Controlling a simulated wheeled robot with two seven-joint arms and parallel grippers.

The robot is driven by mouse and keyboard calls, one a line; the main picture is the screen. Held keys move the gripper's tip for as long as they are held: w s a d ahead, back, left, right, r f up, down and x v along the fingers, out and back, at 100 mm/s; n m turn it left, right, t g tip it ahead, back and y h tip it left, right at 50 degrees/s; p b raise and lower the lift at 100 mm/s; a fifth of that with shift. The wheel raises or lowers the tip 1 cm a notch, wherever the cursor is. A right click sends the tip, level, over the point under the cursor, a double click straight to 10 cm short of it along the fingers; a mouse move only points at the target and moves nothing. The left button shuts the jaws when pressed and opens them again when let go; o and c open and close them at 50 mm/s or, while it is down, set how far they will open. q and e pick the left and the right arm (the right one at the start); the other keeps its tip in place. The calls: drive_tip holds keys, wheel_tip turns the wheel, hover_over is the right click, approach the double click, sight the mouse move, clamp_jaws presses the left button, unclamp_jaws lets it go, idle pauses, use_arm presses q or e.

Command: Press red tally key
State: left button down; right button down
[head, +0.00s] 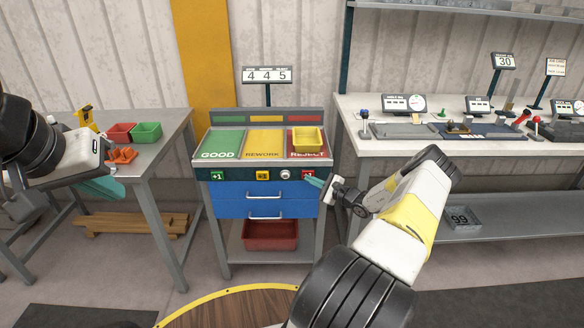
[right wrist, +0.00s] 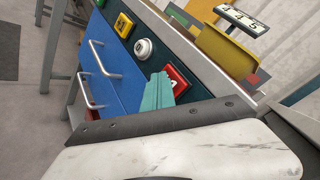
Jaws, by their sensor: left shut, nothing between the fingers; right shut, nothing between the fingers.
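The red tally key (head: 308,174) is at the right end of the dark strip on the front of the sorting station. It also shows in the right wrist view (right wrist: 179,79), partly covered by my fingers. My right gripper (head: 315,182) is shut and empty, its teal fingertips right in front of the red key. In the right wrist view the fingertips (right wrist: 158,91) overlap the key's left side; I cannot tell whether they touch it. My left gripper (head: 106,189) is shut and empty by the left table, far from the keys.
A green key (head: 217,175), a yellow key (head: 262,175) and a round white button (head: 285,174) share the strip. The counter display (head: 267,75) reads 4 4 5. A yellow bin (head: 308,139) sits on the reject area. Blue drawers (head: 240,204) with handles are below.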

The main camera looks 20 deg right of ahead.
drive_tip(key=shift+s, duration=0.1)
drive_tip(key=shift+s+a, duration=0.25)
drive_tip(key=shift+s, duration=0.45)
drive_tip(key=shift+s, duration=0.1)
drive_tip(key=s, duration=0.1)
drive_tip(key=s+a, duration=0.1)
drive_tip(key=s, duration=0.2)
drive_tip(key=shift+s+a, duration=0.3)
idle(0.6)
